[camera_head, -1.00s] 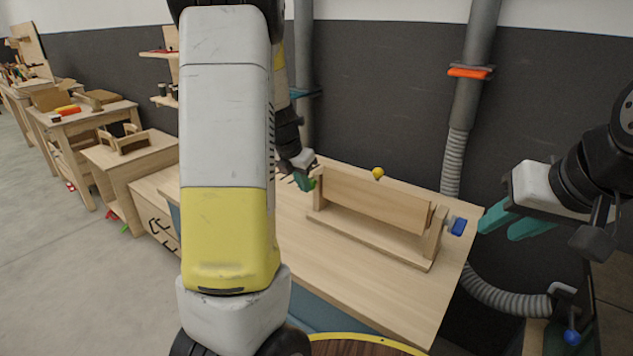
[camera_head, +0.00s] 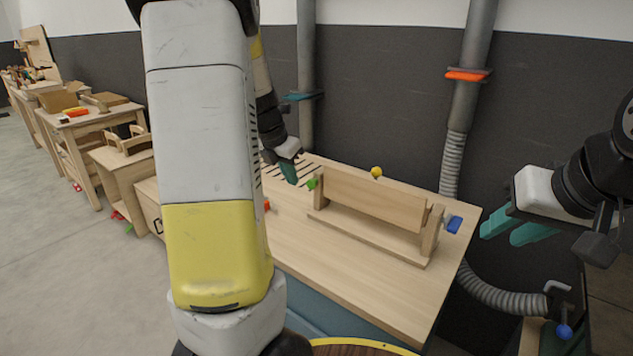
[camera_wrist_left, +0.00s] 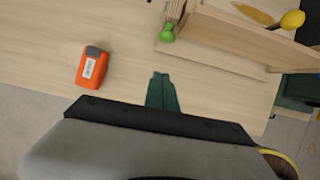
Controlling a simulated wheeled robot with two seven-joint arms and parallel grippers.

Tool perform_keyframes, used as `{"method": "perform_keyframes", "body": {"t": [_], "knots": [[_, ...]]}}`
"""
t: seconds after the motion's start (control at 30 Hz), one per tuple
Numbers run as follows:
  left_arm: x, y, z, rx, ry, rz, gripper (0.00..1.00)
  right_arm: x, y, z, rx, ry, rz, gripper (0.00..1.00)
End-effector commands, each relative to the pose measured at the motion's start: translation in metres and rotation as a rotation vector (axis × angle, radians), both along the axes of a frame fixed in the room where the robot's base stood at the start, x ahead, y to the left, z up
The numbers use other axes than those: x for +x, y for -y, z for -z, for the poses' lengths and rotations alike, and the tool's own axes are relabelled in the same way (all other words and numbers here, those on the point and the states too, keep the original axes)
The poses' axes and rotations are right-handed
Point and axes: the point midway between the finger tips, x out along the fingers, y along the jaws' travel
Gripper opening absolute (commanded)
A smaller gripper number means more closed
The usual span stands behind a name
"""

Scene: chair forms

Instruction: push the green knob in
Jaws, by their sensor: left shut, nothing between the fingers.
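The green knob (camera_head: 312,183) sits at the left end of a wooden frame (camera_head: 372,205) on the workbench; it also shows in the left wrist view (camera_wrist_left: 168,34). My left gripper (camera_head: 289,173) is shut and empty, with its teal fingers to the left of the knob and a visible gap between them. In the left wrist view its fingertips (camera_wrist_left: 161,78) point toward the knob and stay apart from it. My right gripper (camera_head: 512,228) is open and empty, to the right of the frame's blue knob (camera_head: 454,224).
A yellow knob (camera_head: 376,172) stands at the frame's back. An orange-and-grey object (camera_wrist_left: 93,67) lies on the bench left of my left fingers. Ducts rise behind the bench. The bench top (camera_head: 340,268) is clear in front of the frame.

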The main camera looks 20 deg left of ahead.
Motion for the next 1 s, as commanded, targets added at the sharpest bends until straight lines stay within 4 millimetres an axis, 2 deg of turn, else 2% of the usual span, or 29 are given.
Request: {"method": "perform_keyframes", "body": {"t": [0.1,0.3,0.87,1.0], "knots": [[-0.008,-0.002,-0.022,-0.001,0.004,0.002,0.00,0.000,0.000,0.000,0.000,0.001,0.000,0.34],[-0.016,-0.005,-0.041,0.000,0.001,0.000,0.00,0.000,0.000,0.000,0.000,0.001,0.000,0.34],[-0.018,-0.005,-0.044,0.001,-0.001,0.003,0.00,0.000,0.000,0.000,0.000,0.001,0.000,0.34],[-0.027,0.006,-0.050,0.025,0.027,0.127,0.00,0.000,0.000,0.000,0.000,0.001,0.000,0.34]]}}
